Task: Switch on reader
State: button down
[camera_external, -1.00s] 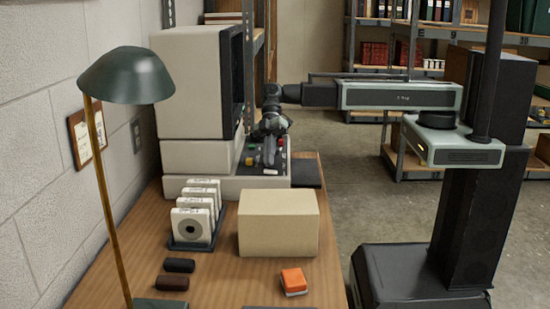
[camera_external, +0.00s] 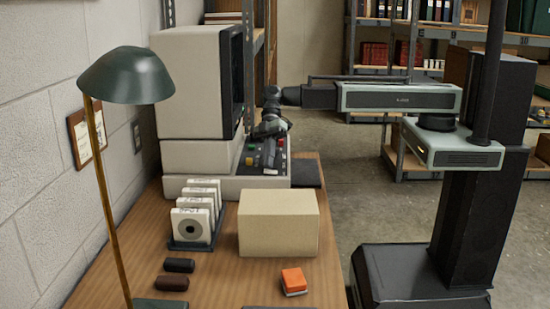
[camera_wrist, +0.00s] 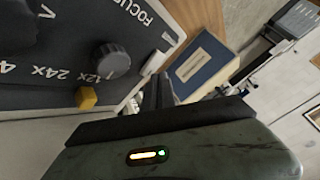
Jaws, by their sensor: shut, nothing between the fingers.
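The reader (camera_external: 188,90) is a large beige machine with a dark screen facing right, standing at the far end of the desk. Its dark control panel (camera_external: 277,160) at the base carries a green button (camera_external: 252,147), a yellow one (camera_external: 249,161) and a red one. In the wrist view the panel (camera_wrist: 60,50) shows a round dark knob (camera_wrist: 111,60), a yellow knob (camera_wrist: 87,97), and "FOCUS" and magnification lettering. My gripper (camera_external: 267,165) is shut and empty, pointing down over the panel. Its dark fingers (camera_wrist: 158,92) show beside the panel's edge in the wrist view. I cannot tell whether they touch anything.
A green lamp (camera_external: 126,76) stands at left. A blue book (camera_wrist: 203,66) lies beyond my fingers.

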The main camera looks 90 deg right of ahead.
jog(key=shift+f+b, duration=0.3)
jog(key=shift+r, duration=0.1)
dwell(0.4)
jog(key=shift+r+p, duration=0.65)
jog(key=shift+p, duration=0.1)
jog(key=r+p, duration=0.5)
jog(key=shift+s+r, duration=0.1)
jog(key=shift+s, duration=0.3)
